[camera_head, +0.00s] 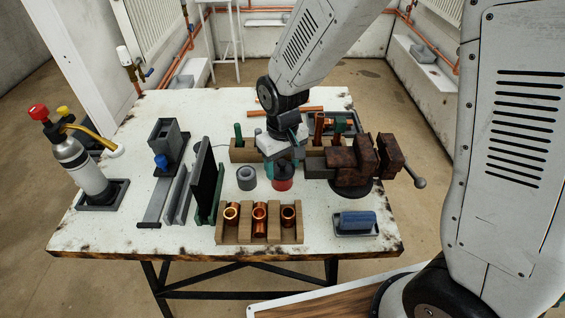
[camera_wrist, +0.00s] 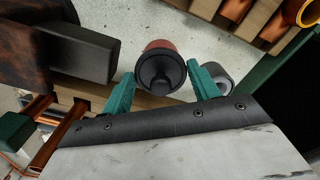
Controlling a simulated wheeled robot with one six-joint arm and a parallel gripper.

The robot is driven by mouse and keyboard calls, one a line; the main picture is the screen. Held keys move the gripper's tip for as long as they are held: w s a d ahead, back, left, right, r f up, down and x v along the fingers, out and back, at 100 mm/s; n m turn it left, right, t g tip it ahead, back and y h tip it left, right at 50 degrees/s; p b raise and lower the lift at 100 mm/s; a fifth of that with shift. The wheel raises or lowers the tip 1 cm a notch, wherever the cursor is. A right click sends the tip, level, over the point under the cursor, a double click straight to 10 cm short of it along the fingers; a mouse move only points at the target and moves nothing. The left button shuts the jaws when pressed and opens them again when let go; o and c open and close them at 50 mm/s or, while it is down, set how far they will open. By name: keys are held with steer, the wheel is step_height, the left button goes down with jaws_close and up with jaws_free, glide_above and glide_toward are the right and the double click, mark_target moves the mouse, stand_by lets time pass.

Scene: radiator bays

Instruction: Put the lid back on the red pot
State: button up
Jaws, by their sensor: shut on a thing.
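The small red pot (camera_head: 283,184) stands on the white workbench, below my gripper (camera_head: 282,165). In the wrist view the pot's red rim (camera_wrist: 158,44) shows behind a round black lid (camera_wrist: 162,72) with a central knob. My gripper (camera_wrist: 163,80) has its teal fingers on either side of the lid and is shut on it. The lid lines up roughly over the pot and hides most of its opening. I cannot tell whether the lid touches the rim.
A grey cylinder (camera_head: 246,178) stands close left of the pot. A rusty vise (camera_head: 360,165) is close on the right. A wooden block with copper fittings (camera_head: 259,232) lies in front. A blue sponge-like block (camera_head: 357,221) sits front right.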

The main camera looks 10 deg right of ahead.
stand_by(0.4)
steer(key=o, duration=1.3)
steer(key=shift+o, duration=0.2)
steer(key=shift+r, duration=0.1)
steer(key=shift+r, duration=3.4)
jaws_close()
